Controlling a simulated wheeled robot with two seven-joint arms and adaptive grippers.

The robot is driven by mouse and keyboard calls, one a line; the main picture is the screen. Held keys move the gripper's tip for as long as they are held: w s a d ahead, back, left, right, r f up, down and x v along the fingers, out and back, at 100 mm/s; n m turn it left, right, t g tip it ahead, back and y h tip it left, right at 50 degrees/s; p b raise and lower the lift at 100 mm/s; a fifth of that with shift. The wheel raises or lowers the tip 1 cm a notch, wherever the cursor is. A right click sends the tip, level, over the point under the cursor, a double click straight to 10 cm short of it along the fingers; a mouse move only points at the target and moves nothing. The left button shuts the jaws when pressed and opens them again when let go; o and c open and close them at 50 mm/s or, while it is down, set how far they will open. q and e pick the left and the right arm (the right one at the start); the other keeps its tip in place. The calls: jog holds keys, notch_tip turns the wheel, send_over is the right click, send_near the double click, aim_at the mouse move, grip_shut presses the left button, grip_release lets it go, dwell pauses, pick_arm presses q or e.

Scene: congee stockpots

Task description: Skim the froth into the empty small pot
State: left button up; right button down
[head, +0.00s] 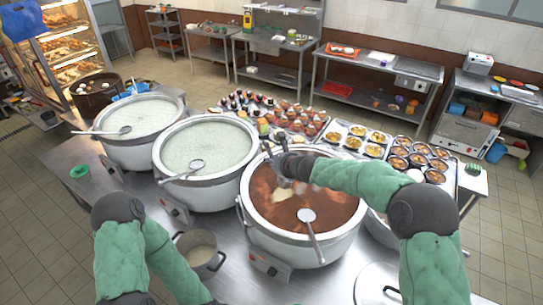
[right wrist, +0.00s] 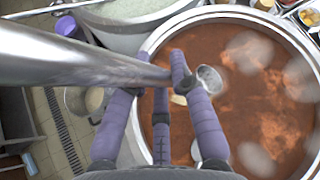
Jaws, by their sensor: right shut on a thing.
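The right large pot (head: 246,215) holds reddish-brown broth with pale froth patches (head: 290,222). My right gripper (head: 290,165) is over its far left side, shut on a steel handle (right wrist: 90,58) that runs across the right wrist view. A metal bowl end (right wrist: 210,80) shows just beyond the fingers over the broth; its link to the handle is partly hidden. Another ladle (head: 307,216) rests in the broth, its handle over the near rim. The small pot (head: 184,248) stands front left of the large pot, with a pale beige inside. My left gripper is out of view.
Two large pots of white congee (head: 205,145) (head: 138,115) stand to the left, each with a ladle across it. Trays of filled cups and bowls (head: 355,138) sit behind. A round lid (head: 376,285) lies front right. Pale blurred puffs partly veil the broth in the wrist view.

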jog(key=shift+w+d+r+p, duration=0.3)
jog(key=shift+w+p, duration=0.1)
jog(key=shift+p, duration=1.85)
jog(key=shift+f+b, duration=0.35)
jog(key=shift+f, duration=0.15)
notch_tip(320, 180, down, 2)
jog(key=shift+s+a+f+b, duration=0.1)
jog(key=shift+f+b, duration=0.1)
jog(key=shift+b, duration=1.05)
jog(key=s+a+f+t+b, duration=0.1)
jog(key=s+f+b, duration=0.1)
jog(key=b, duration=0.9)
jog(key=s+a+f+n+t+b, duration=0.1)
jog(key=s+a+f+b, duration=0.1)
jog(key=b, duration=1)
jog(key=s+a+f+n+b, duration=0.1)
jog(key=s+a+f+b, duration=0.1)
jog(key=b, duration=0.9)
jog(key=shift+s+f+t+h, duration=0.2)
jog(key=shift+s+f, duration=0.25)
jog(key=shift+f, duration=0.2)
jog(key=shift+s+f+t+h, duration=0.2)
jog(key=shift+s+f, duration=0.25)
jog(key=shift+f, duration=0.15)
jog(key=shift+r, duration=0.1)
